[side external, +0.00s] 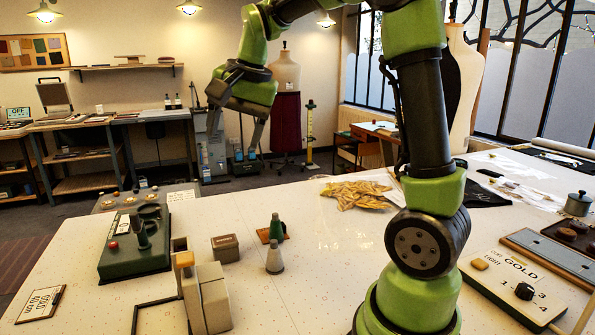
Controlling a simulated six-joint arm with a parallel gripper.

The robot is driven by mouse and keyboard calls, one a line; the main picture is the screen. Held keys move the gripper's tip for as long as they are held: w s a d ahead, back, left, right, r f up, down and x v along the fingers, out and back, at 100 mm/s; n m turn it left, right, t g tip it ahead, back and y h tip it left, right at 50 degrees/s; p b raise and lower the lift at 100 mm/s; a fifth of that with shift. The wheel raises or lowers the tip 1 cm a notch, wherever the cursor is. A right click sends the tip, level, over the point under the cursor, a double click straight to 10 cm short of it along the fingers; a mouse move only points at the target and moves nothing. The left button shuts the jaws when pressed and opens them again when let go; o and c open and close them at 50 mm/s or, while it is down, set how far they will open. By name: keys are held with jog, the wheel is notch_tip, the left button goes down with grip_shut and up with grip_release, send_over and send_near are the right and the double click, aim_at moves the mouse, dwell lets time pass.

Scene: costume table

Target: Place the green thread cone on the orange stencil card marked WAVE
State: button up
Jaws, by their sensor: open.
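The green thread cone (277,229) stands upright near the middle of the table. An orange card (263,236) shows around its base, and the cone appears to stand on it. Any marking on the card is too small to read. A grey cone (275,262) stands just in front and hides part of the green cone's base and the card. My gripper (234,138) is open and empty, high above the table, up and left of the cones in the picture, with its fingers pointing down.
A brown box (225,247) stands left of the cones. A dark green machine (135,243) and beige blocks (206,298) are further left and nearer. Crumpled yellow cloth (356,193) lies behind right. A GOLD control panel (512,283) is at right. Table between cones and my base is clear.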

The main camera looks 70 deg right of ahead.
jog(key=s+a+n+t+y, duration=0.1)
jog(key=s+a+n, duration=0.3)
jog(key=s, duration=0.4)
jog(key=s+a+f+n+t+y, duration=0.1)
jog(key=s+a+n+t, duration=0.1)
jog(key=s+a+n, duration=0.3)
jog(key=s+a, duration=0.2)
jog(key=s, duration=0.1)
jog(key=shift+a, duration=0.3)
jog(key=shift+f, duration=0.1)
jog(key=shift+c, duration=0.6)
